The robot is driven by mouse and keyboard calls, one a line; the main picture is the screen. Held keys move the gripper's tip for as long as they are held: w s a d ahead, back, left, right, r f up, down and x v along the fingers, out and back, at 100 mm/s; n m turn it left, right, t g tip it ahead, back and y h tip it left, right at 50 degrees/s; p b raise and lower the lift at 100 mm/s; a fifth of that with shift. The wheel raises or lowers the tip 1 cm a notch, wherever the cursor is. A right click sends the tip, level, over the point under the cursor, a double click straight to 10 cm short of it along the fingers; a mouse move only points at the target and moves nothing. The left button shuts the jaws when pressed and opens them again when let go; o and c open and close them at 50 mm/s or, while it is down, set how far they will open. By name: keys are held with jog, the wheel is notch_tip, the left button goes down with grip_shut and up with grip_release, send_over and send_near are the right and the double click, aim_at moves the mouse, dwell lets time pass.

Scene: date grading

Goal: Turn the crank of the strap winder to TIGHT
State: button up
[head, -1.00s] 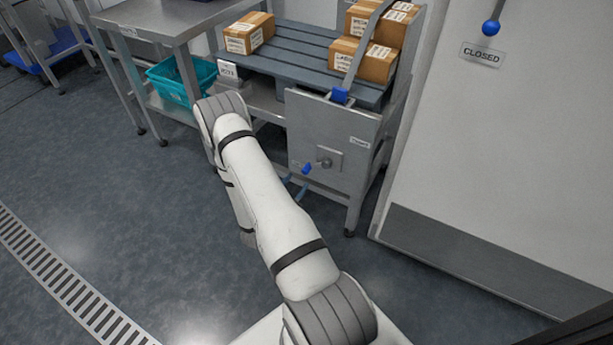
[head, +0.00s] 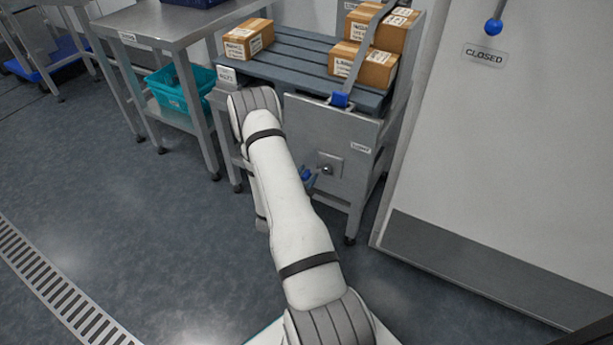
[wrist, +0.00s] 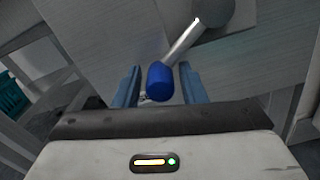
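The strap winder's crank has a grey hub (head: 327,169) on a square plate on the grey front panel (head: 335,125). Its arm points left to a blue handle (head: 305,175), partly hidden by my arm in the head view. The wrist view shows the blue handle (wrist: 160,82) at the end of a metal rod from the round hub (wrist: 212,18). My gripper (wrist: 160,67) is open, with one blue finger on each side of the handle and a visible gap on both sides. A small label (head: 360,148), too blurred to read surely, is at the panel's right.
A steel table (head: 150,22) and teal crate (head: 180,90) stand left. Floor at left is clear.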

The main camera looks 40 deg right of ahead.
grip_shut()
